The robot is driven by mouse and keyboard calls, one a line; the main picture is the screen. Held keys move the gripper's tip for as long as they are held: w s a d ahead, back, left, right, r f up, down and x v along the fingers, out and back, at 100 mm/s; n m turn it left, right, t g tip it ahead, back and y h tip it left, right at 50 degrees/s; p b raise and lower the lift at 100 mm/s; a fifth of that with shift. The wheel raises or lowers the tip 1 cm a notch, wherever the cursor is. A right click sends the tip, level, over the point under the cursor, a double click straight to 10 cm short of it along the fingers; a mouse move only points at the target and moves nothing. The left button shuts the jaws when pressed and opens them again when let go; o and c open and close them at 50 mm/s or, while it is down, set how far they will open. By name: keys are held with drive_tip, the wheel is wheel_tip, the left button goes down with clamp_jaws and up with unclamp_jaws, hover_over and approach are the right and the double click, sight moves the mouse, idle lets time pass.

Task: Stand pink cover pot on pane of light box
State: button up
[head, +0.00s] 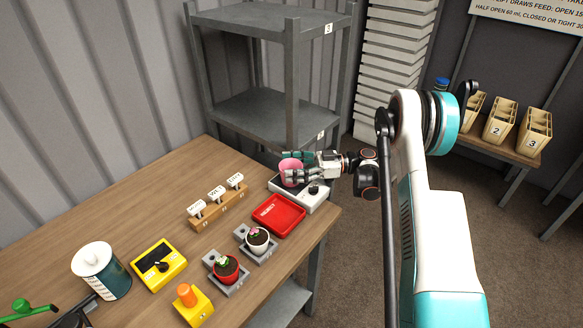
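The pink cover pot (288,165) is upright at the far right end of the wooden table, over the left part of the light box. The light box (311,203) is a pale, low box with a dark knob on its front right. My gripper (294,167) reaches in from the right, with its fingers on either side of the pot, and looks shut on it. The fingers hide part of the pot and of the pane. I cannot tell whether the pot's base touches the pane.
A red tray (279,215) lies just in front of the light box. Two potted plants, red (226,270) and white (257,241), stand on grey holders. A grey shelf (262,114) stands behind.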

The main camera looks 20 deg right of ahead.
idle(0.3)
drive_tip(key=shift+r, duration=0.15)
drive_tip(key=s+d+p, duration=0.2)
drive_tip(key=d+p, duration=0.1)
drive_tip(key=d, duration=0.9)
drive_tip(key=shift+p, duration=0.3)
drive_tip(key=shift+a, duration=0.1)
drive_tip(key=shift+c, duration=0.6)
idle(0.7)
